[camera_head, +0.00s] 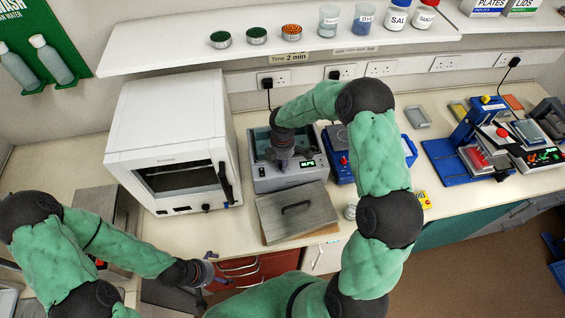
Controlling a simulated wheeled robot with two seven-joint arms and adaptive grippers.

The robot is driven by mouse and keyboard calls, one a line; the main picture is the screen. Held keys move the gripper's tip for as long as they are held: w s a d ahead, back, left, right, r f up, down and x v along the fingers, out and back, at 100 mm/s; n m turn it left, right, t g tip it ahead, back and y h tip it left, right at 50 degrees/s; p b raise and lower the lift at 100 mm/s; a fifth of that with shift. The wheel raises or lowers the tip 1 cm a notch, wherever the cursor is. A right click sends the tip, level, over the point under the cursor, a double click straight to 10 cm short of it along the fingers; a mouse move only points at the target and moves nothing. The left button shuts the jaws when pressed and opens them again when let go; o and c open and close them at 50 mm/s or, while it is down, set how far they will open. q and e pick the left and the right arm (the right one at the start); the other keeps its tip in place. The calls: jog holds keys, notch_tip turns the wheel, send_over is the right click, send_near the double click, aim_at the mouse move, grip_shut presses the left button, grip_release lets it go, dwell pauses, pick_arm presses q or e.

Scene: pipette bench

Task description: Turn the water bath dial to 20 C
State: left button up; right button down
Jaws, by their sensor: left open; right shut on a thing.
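The water bath (292,177) is a grey box with an open top, standing on the bench right of the white oven. Its front panel has a small lit display (307,163) with green digits too small to read. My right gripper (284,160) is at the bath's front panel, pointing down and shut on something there. The dial is hidden behind the gripper, so I cannot see its setting. My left gripper (212,270) is open and empty, low in front of the bench edge, well away from the bath.
A grey metal lid (297,210) with a black handle lies in front of the bath. The white oven (168,125) stands close on the left. A blue device (338,157) is close on the right. A shelf (190,45) with jars and bottles runs above.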

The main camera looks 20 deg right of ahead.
jog(key=c, duration=1)
grip_release()
notch_tip(320, 180, up, 12)
